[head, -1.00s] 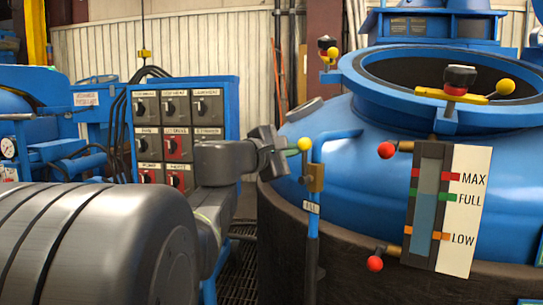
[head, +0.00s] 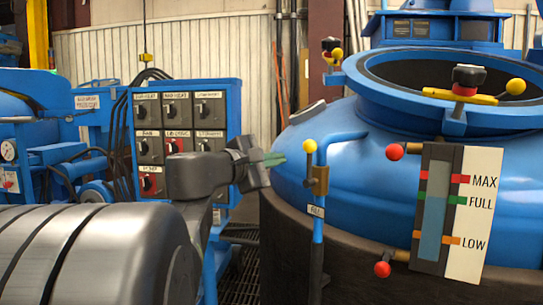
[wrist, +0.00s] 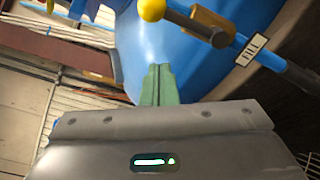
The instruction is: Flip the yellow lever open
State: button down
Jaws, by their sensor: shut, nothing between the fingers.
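A lever with a yellow ball knob (head: 309,146) stands upright beside a brass valve body (head: 319,180) on a blue pipe with a FILL tag (head: 316,211). In the wrist view the yellow knob (wrist: 152,10) is at the top, with the brass valve (wrist: 212,26) and FILL tag (wrist: 252,49) to its right. My gripper (head: 275,160) is left of the knob and a little lower, with a gap in the picture. Its green fingers (wrist: 158,84) are together and empty. Yellow clamp bars with yellow balls (head: 460,95) also sit on the tank's rim.
The large blue tank (head: 350,160) is behind the pipe. A level gauge (head: 455,210) with red-knobbed valves is at the right. A switch panel (head: 182,130) with cables stands left of my gripper. A metal grating floor shows between panel and tank.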

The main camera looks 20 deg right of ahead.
jog(key=shift+p+v, duration=0.4)
jog(key=shift+v, duration=1.95)
jog(key=shift+w+f, duration=0.1)
jog(key=shift+w, duration=0.05)
jog(key=w+d+f+n+g+p, duration=0.1)
jog(key=w+d+f+n+p, duration=0.4)
jog(key=n+p, duration=0.8)
jog(key=shift+d+p, duration=1.3)
jog(key=shift+p, duration=1)
jog(key=shift+w, duration=0.1)
jog(key=shift+b, duration=0.35)
